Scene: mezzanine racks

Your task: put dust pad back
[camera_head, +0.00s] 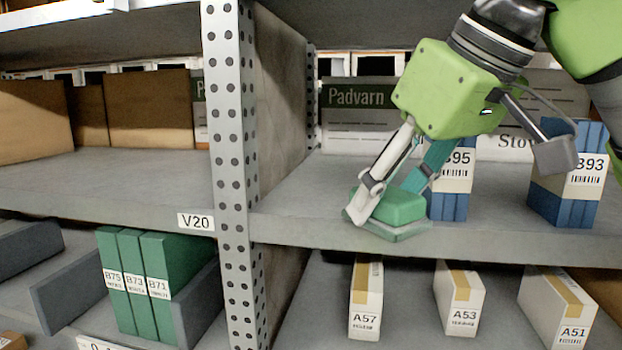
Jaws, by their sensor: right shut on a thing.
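The dust pad (402,206) is a green block on a flatter grey-green base. It is at the front edge of the middle shelf (335,190), right of the V20 post. My right gripper (385,205) comes down from the upper right and is shut on the dust pad. One fingertip is in front of the pad's left side; the other is partly hidden behind it. The pad's underside appears at shelf level, but I cannot tell whether it touches the shelf. My left gripper is not in view.
Blue binders labelled B95 (457,180) and B93 (570,185) stand right of the pad. A perforated post (232,150) rises on the left. Below are white boxes such as A57 (366,300) and green binders (135,285). Padvarn boxes (358,98) stand behind. Shelf left of the pad is clear.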

